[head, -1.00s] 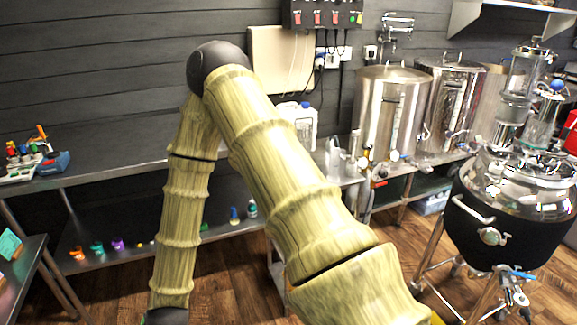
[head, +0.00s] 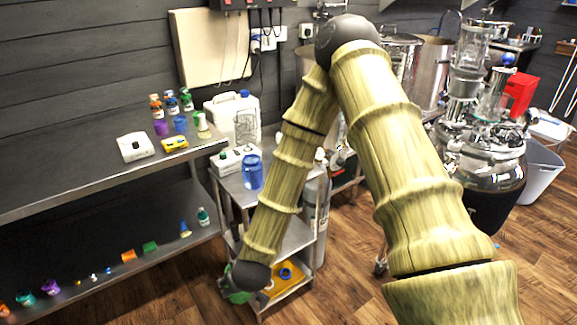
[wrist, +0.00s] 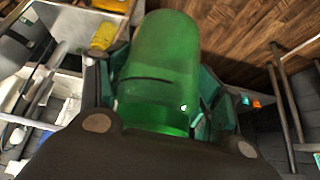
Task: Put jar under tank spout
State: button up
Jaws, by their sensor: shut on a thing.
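A translucent green jar (wrist: 165,70) fills the middle of the wrist view. My gripper (wrist: 160,105) is shut on it, with a finger on each side. In the head view my arm hides most of the gripper, and only a bit of green (head: 236,291) shows low beside its dark end joint. Steel tanks (head: 432,70) stand at the back right, partly behind my arm. A dark-jacketed steel tank (head: 495,170) stands nearer at the right. I cannot make out a spout clearly on any tank.
A small steel cart (head: 285,262) with a blue jar (head: 252,172) stands close by my gripper. A steel bench (head: 75,178) with bottles and boxes runs along the left. A grey bin (head: 541,172) stands at the far right. Wooden floor (head: 345,285) is clear in front.

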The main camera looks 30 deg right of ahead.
notch_tip(320, 180, up, 3)
jog(key=p, duration=0.2)
jog(key=shift+r+p, duration=0.2)
jog(key=shift+p, duration=0.15)
jog(key=shift+s+f, duration=0.1)
jog(key=shift+f, duration=0.1)
